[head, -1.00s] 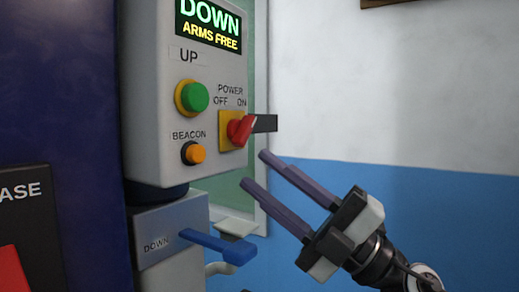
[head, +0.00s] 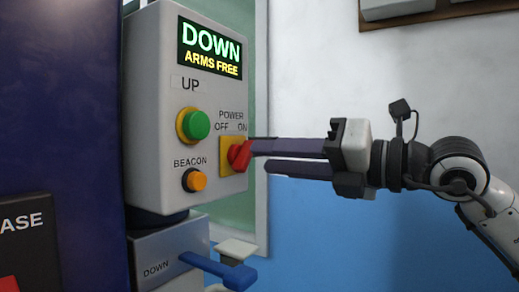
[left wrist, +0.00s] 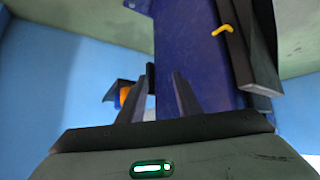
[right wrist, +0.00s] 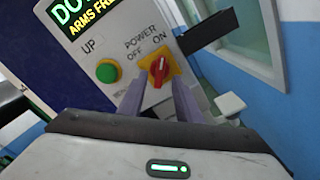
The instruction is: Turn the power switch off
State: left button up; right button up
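The power switch is a red rotary handle (head: 239,155) on a yellow plate (head: 227,165), on the grey control box under the OFF and ON labels. In the right wrist view the red handle (right wrist: 158,70) stands upright, its white mark tilted slightly toward ON. My right gripper (head: 259,157) is open, coming in from the right with its fingertips close to the handle. In the right wrist view the fingertips (right wrist: 158,92) lie apart, just below the handle; contact cannot be told. My left gripper (left wrist: 158,88) is open and empty, outside the head view.
The control box (head: 145,110) carries a display (head: 210,48) reading DOWN, ARMS FREE, a green UP button (head: 198,124) and an orange BEACON button (head: 196,180). A blue DOWN lever (head: 225,270) juts out below. A black bar (right wrist: 205,32) sticks out beside the switch.

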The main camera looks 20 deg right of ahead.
aim_at(250, 156)
jog(key=x, duration=0.3)
jog(key=shift+w+a, duration=0.1)
jog(key=shift+a, duration=0.05)
pick_arm(q)
jog(key=shift+s+f, duration=0.1)
jog(key=shift+s, duration=0.2)
pick_arm(e)
jog(key=shift+c, duration=0.2)
grip_shut()
